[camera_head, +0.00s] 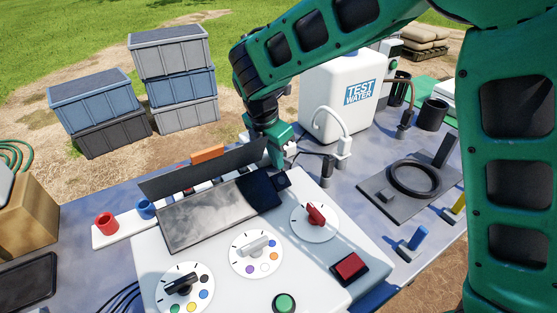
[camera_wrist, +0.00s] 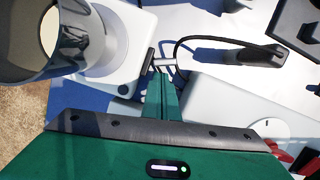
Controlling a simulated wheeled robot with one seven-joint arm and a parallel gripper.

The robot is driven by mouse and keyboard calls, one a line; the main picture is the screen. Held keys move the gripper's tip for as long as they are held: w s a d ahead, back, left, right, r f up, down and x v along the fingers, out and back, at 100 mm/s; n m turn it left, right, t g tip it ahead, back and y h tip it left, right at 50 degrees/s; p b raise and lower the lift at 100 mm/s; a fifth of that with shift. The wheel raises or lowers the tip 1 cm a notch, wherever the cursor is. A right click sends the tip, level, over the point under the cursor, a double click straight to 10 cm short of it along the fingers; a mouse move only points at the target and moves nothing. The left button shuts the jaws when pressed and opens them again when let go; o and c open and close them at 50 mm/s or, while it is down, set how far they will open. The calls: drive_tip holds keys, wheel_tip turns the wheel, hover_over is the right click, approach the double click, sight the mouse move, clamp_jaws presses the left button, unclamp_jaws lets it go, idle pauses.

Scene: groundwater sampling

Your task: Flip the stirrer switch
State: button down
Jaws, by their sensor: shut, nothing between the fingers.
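My gripper (camera_head: 286,150) is shut and empty, reaching down behind the white console's raised screen. In the wrist view its closed fingers (camera_wrist: 160,76) point at the side of a white stirrer-like base (camera_wrist: 123,38). A dark plate (camera_wrist: 149,60) is on that side, with a short pale grey stub (camera_wrist: 165,63) beside it, apparently the switch lever. The fingertips are very close to the stub; I cannot tell whether they touch. In the head view the base is mostly hidden behind the screen and my arm.
A glass-like vessel (camera_wrist: 62,35) stands on the base, close left of my fingers. A black cable (camera_wrist: 190,41) curves nearby. The console (camera_head: 215,290) carries dials and a red switch (camera_head: 350,267). A white TEST WATER jug (camera_head: 335,100) stands behind right.

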drive_tip(key=shift+w+a, duration=0.1)
drive_tip(key=shift+a, duration=0.05)
drive_tip(key=shift+r, duration=0.2)
drive_tip(key=v, duration=0.9)
drive_tip(key=shift+r, duration=0.25)
